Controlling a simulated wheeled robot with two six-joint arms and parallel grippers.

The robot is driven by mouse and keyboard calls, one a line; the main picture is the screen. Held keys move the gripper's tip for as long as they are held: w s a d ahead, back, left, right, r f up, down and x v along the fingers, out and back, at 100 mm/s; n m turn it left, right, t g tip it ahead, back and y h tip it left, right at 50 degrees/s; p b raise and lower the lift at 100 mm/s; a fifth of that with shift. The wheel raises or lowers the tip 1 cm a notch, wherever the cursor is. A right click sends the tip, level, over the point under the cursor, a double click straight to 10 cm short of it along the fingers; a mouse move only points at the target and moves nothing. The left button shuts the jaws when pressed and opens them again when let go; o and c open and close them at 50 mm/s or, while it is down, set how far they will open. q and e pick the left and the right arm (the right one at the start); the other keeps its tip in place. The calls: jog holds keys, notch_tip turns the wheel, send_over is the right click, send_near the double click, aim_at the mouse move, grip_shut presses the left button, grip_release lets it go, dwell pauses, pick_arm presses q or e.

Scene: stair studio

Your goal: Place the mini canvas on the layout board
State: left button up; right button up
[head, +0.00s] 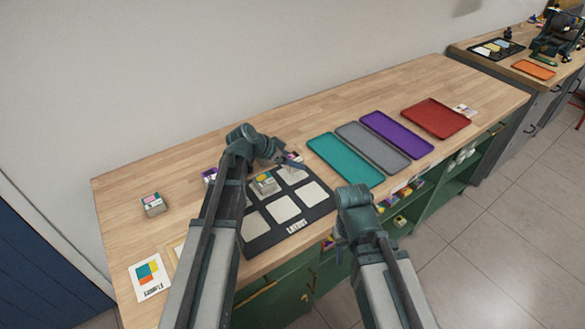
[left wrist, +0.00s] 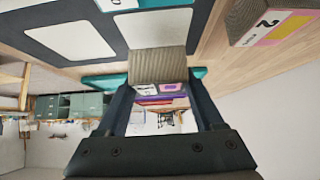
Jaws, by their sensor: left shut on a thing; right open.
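The black layout board (head: 262,238) with pale squares lies on the wooden bench; one square carries a small colour-topped block (head: 265,184). My left gripper (head: 293,164) is over the board's far right part. In the left wrist view, the left gripper (left wrist: 155,85) is shut on a small block with a ribbed grey-brown side, which I take as the mini canvas (left wrist: 157,65). It is mostly hidden by the gripper in the head view. Pale squares of the board show beyond it. My right gripper (head: 340,246) is open at the bench's front edge, partly hidden by its arm.
A block marked 2 (left wrist: 265,20) stands on the wood beside the board. Teal (head: 345,160), grey (head: 372,146), purple (head: 397,135) and red (head: 436,118) trays lie to the right. Another block (head: 153,205) and an example card (head: 150,277) are at the left, with bare wood between.

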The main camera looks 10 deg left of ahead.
pick_arm(q)
jog(key=shift+f+b, duration=0.9)
jog(key=shift+f, duration=0.6)
pick_arm(e)
jog(key=shift+f, duration=1.5)
pick_arm(q)
jog(key=shift+f, duration=0.15)
jog(key=o, duration=1.5)
pick_arm(e)
jog(key=shift+f, duration=0.15)
